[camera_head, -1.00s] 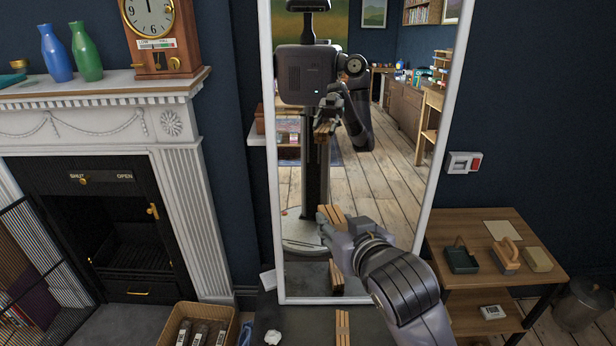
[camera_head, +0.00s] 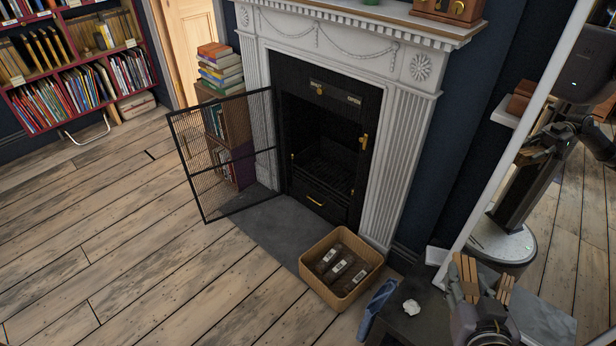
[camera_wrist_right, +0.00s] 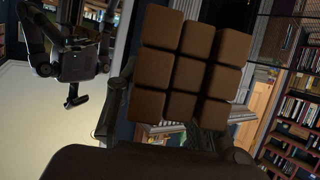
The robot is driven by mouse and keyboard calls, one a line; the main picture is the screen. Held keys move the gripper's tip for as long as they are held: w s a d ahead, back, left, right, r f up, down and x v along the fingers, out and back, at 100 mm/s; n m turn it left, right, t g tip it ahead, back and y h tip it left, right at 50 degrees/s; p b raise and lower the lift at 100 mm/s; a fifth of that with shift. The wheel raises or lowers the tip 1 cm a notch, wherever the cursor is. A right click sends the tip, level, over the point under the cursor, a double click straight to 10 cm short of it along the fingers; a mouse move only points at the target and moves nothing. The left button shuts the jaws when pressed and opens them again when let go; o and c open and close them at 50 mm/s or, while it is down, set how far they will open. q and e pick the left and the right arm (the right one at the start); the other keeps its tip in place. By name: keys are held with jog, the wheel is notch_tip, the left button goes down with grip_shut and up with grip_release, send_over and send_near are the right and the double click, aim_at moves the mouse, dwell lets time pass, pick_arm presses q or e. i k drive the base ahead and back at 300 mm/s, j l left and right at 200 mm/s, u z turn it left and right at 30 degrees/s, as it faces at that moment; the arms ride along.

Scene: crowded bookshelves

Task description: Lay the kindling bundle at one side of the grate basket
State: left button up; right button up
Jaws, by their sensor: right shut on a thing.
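The kindling bundle (camera_head: 466,274) is a set of pale wooden sticks held in my right gripper (camera_head: 474,300) at the lower right of the head view. In the right wrist view the bundle's brown square ends (camera_wrist_right: 188,70) fill the middle, with gripper fingers on both sides. The grate basket (camera_head: 326,168) is dark and barred, inside the black fireplace (camera_head: 325,120), well left of and apart from the bundle. No kindling shows in it, though its inside is dark. My left gripper is out of view.
A mesh screen (camera_head: 225,150) stands swung out left of the fireplace opening. A wicker basket (camera_head: 341,268) of dark packages sits on the hearth's right. A dark low surface (camera_head: 405,322) holds a white crumpled lump (camera_head: 411,306). A mirror (camera_head: 545,110) is at right. Left floor is clear.

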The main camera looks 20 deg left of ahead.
aim_at(325, 172)
jog(key=i+j+u, duration=0.4)
jog(key=i+j, duration=0.15)
jog(key=i+j+u, duration=0.35)
jog(key=i+j, duration=0.2)
jog(key=i, duration=0.05)
